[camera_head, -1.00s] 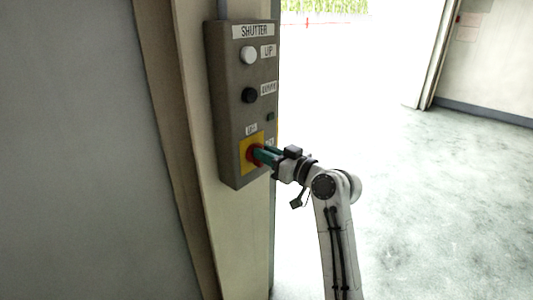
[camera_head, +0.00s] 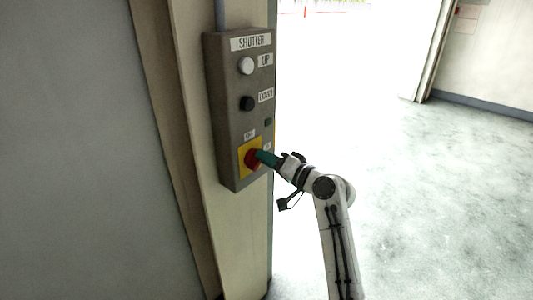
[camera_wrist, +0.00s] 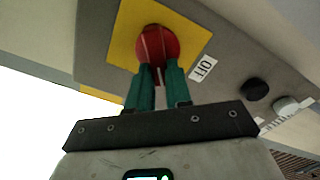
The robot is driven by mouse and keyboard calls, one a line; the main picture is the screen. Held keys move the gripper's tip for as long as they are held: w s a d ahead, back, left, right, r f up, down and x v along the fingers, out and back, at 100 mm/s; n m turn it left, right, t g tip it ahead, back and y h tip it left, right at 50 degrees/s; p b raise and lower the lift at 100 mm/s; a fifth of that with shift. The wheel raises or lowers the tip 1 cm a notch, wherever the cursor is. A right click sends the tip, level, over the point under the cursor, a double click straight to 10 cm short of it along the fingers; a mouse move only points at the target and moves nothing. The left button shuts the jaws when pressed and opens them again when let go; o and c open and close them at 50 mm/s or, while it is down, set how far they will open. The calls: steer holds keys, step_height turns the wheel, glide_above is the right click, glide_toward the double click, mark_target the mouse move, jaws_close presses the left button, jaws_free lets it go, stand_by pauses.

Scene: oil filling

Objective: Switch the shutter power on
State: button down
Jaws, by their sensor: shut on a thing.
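The shutter control box (camera_head: 226,120) is a grey-brown panel on the post, with a white button (camera_head: 246,66) and a black button (camera_head: 247,103) above. Low on it is a red rotary knob (camera_head: 252,159) on a yellow plate (camera_head: 243,171). My gripper (camera_head: 262,157) reaches it from the right with teal fingers. In the wrist view my gripper (camera_wrist: 160,75) is shut on the red knob (camera_wrist: 157,44), in front of the yellow plate (camera_wrist: 122,36). A label reading OFF (camera_wrist: 203,68) shows beside the plate. The fingertips partly hide the knob's lower part.
The box hangs on a beige post (camera_head: 243,230) beside a grey wall (camera_head: 80,150) on the left. A small dark green indicator (camera_head: 268,122) sits above the knob's plate. The concrete floor (camera_head: 430,190) to the right is clear, with a bright opening behind.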

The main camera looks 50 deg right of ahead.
steer(key=shift+d+f+m+p, duration=0.1)
steer(key=shift+f+m+p, duration=0.1)
steer(key=shift+m+p, duration=1.25)
steer(key=shift+d+f+m+p, duration=0.15)
steer(key=shift+m+p, duration=0.55)
steer(key=shift+m, duration=1.45)
steer(key=shift+f, duration=0.15)
steer(key=c, duration=1)
jaws_free()
steer(key=shift+c, duration=0.2)
steer(key=s+b, duration=0.2)
steer(key=s, duration=0.8)
steer(key=shift+s+d+b, duration=0.15)
steer(key=shift+s+b, duration=0.2)
steer(key=shift+s, duration=0.05)
